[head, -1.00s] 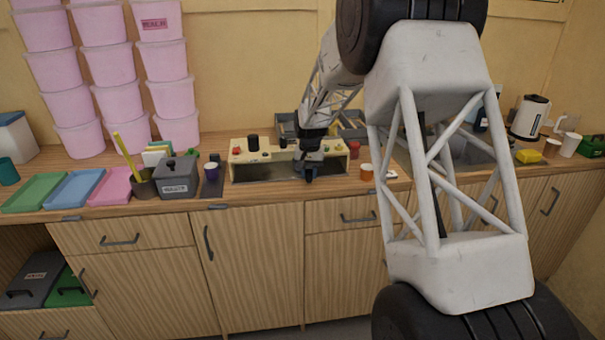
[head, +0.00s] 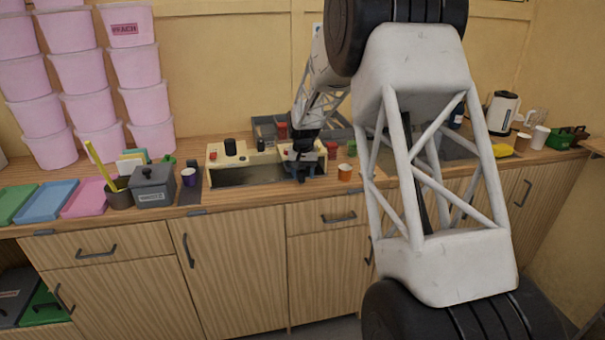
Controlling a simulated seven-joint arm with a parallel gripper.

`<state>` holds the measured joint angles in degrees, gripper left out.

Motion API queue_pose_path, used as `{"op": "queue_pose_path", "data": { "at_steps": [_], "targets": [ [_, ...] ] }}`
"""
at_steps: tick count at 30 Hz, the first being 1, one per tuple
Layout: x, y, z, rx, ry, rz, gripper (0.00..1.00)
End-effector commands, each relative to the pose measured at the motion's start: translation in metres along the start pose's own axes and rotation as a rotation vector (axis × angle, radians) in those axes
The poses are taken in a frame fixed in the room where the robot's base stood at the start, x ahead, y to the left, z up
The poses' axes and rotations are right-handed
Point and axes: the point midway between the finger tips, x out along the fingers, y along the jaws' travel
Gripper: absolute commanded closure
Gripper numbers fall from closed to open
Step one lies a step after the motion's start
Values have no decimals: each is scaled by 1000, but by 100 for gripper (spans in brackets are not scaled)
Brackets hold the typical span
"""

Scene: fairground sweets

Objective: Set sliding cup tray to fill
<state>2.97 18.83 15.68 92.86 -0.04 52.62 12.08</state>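A cream-coloured unit (head: 218,158) with black knobs on top and a long dark recess in its front stands on the counter. I take it to be the one with the sliding cup tray, but I cannot make out the tray or its setting. My gripper (head: 301,174) is low at the right end of this unit, in front of its face. It is dark and small here, so I cannot tell whether its fingers are open, shut or touching anything. My gripper and wrist hide part of the unit's right end.
An orange cup (head: 344,173), a red cup (head: 332,150) and a green cup (head: 352,148) stand right of the unit.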

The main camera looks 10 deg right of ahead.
Motion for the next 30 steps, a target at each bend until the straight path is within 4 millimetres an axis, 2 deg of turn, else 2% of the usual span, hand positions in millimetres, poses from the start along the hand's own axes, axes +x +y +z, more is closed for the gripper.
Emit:
{"op": "queue_pose_path", "data": {
  "at_steps": [5, 11, 24, 30],
  "targets": [
    [-1, -1, 0, 0, 0, 0, 48],
    [-11, -1, 0, 0, 1, -1, 48],
    [-63, 0, 0, 0, 2, 0, 48],
    [-76, 0, 0, 0, 0, 0, 48]
  ]
}}
